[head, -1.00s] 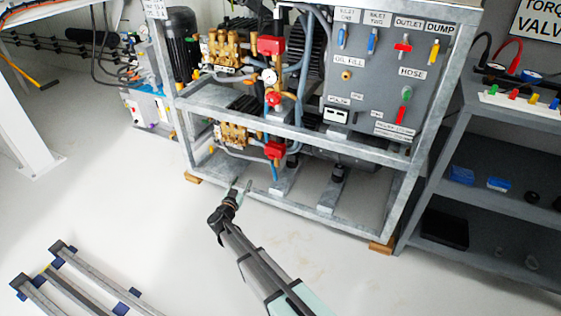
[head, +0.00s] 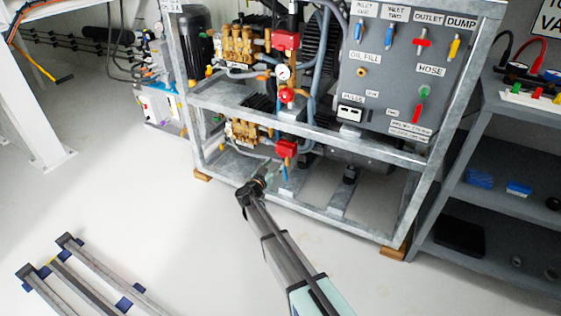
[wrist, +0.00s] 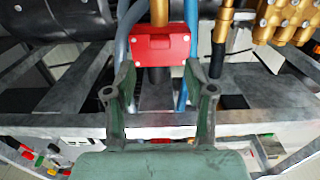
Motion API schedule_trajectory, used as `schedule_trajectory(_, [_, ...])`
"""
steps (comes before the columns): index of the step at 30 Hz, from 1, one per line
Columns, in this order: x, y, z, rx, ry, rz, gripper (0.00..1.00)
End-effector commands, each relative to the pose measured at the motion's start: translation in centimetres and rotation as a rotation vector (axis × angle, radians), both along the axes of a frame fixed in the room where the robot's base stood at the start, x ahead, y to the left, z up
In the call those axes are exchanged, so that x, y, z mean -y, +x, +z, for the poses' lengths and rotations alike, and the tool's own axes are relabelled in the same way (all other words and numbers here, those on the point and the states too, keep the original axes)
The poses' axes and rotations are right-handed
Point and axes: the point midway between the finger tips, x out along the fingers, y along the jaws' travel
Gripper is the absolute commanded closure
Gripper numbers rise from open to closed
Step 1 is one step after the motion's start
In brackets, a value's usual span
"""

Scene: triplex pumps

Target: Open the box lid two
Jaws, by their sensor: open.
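Two red boxes show on the pump frame in the head view: an upper one (head: 285,41) and a lower one (head: 286,148). Which of them carries lid two I cannot tell from any label. My gripper (head: 269,171) is at the lower front of the frame, just below and left of the lower red box. In the wrist view, a red box (wrist: 158,45) with screws at its corners lies ahead, between the lines of my fingers. My gripper (wrist: 159,78) is open and empty there, with its fingertips apart from the box. The box looks closed.
A grey frame rail (wrist: 250,122) crosses close around my fingers in the wrist view. Blue hoses and brass pump parts (wrist: 285,20) flank the red box. A labelled valve panel (head: 395,70) is at the right. Shelves (head: 490,190) stand further right.

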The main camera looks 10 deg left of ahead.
Motion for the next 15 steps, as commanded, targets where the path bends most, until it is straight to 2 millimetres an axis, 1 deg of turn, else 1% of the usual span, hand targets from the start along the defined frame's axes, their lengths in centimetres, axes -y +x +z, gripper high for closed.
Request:
schedule_trajectory(1, [0.3,1.1,-0.3,0.001,0.001,-0.002,0.46])
schedule_trajectory(6, [1.3,3.5,-0.3,0.0,0.001,-0.001,0.46])
schedule_trajectory(10, [1.8,4.6,-0.1,0.0,0.001,-0.001,0.46])
schedule_trajectory(15, [2.1,5.2,0.0,0.0,0.001,0.0,0.46])
